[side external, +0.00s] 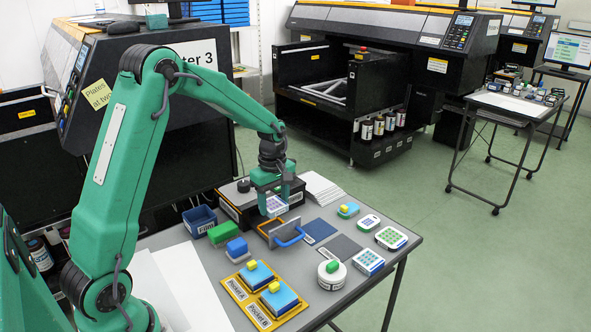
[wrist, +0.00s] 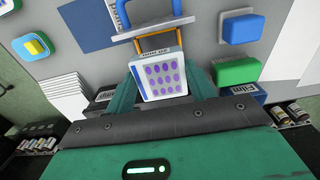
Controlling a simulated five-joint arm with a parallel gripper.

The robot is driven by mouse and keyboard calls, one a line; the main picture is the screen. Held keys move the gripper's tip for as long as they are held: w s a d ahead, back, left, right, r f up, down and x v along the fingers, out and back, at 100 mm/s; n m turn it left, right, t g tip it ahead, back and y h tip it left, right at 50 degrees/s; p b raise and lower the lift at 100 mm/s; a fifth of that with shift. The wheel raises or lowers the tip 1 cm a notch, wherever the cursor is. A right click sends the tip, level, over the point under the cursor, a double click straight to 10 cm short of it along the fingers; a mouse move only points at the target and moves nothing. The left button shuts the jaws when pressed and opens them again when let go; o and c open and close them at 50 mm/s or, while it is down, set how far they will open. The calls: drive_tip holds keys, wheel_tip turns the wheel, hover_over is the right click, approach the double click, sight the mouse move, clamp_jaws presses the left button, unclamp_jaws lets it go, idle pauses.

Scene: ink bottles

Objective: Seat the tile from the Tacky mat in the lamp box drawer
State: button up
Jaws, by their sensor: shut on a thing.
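My gripper (side external: 275,197) is shut on a white tile with purple dots (side external: 277,206). In the wrist view the tile (wrist: 162,80) sits between the two green fingers, its dotted face toward the camera. The lamp box (side external: 236,204) is a low black box below and behind the gripper. Its drawer (side external: 285,229) is pulled out, with a grey front, orange rails and a blue handle; the drawer front also shows in the wrist view (wrist: 152,27). The tile is at the box end of the drawer; whether it touches is unclear. I cannot tell which flat mat is the Tacky mat.
Dark flat mats (side external: 338,247) and dotted tiles (side external: 391,238) lie right of the drawer. A blue bin (side external: 199,220), a green block (side external: 225,231) and a blue block (side external: 237,249) stand left. An orange pocket tray (side external: 240,289) is in front. A white stack (side external: 322,189) is behind.

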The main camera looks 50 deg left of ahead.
sight(275, 216)
drive_tip(key=shift+f, duration=0.1)
drive_tip(key=shift+f, duration=2.45)
drive_tip(key=shift+f, duration=0.7)
idle(1.5)
drive_tip(key=o, duration=1.5)
drive_tip(key=shift+o, duration=0.2)
drive_tip(key=shift+r, duration=0.15)
drive_tip(key=shift+r, duration=3.35)
drive_tip(key=shift+r, duration=0.1)
